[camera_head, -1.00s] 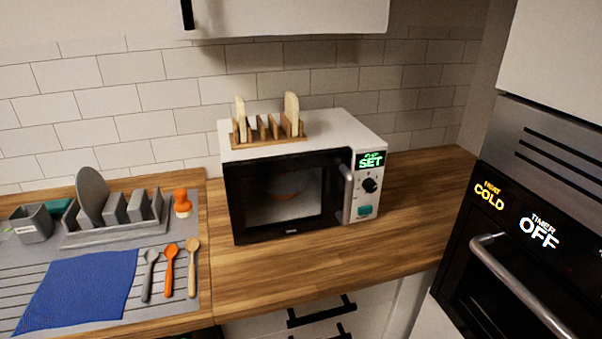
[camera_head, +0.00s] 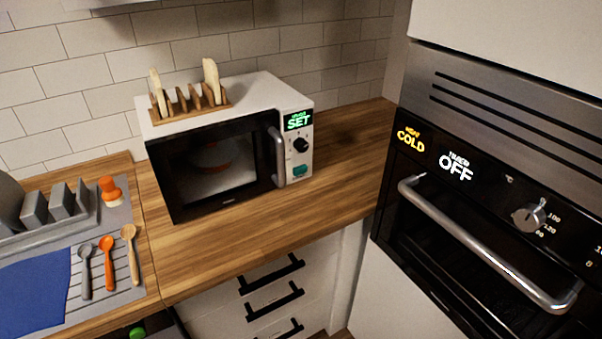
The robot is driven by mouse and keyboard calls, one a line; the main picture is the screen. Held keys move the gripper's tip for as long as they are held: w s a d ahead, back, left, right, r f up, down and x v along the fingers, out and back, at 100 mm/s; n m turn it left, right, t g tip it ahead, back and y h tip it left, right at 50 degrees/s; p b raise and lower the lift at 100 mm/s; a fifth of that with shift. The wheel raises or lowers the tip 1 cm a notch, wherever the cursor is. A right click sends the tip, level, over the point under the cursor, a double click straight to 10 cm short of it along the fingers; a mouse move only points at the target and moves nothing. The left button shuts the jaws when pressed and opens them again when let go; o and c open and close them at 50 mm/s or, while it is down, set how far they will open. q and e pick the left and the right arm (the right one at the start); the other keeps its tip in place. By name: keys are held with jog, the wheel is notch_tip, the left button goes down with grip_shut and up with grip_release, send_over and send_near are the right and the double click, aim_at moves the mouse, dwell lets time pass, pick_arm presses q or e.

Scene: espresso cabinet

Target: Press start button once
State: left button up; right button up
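A white microwave (camera_head: 262,92) with a black glass door stands on the wooden counter, its door shut. On its right-hand panel, a green display (camera_head: 298,121) reads "SET". Below it is a black knob (camera_head: 300,145), and under that a teal button (camera_head: 299,171), which carries no label I can read. Neither of my grippers shows in the head view.
A wooden rack with bread slices (camera_head: 190,104) sits on the microwave. An oven (camera_head: 480,215) with a long handle stands at right, showing "COLD" and "OFF". Spoons (camera_head: 107,262) and a dish rack lie at left. Counter (camera_head: 235,228) before the microwave is clear.

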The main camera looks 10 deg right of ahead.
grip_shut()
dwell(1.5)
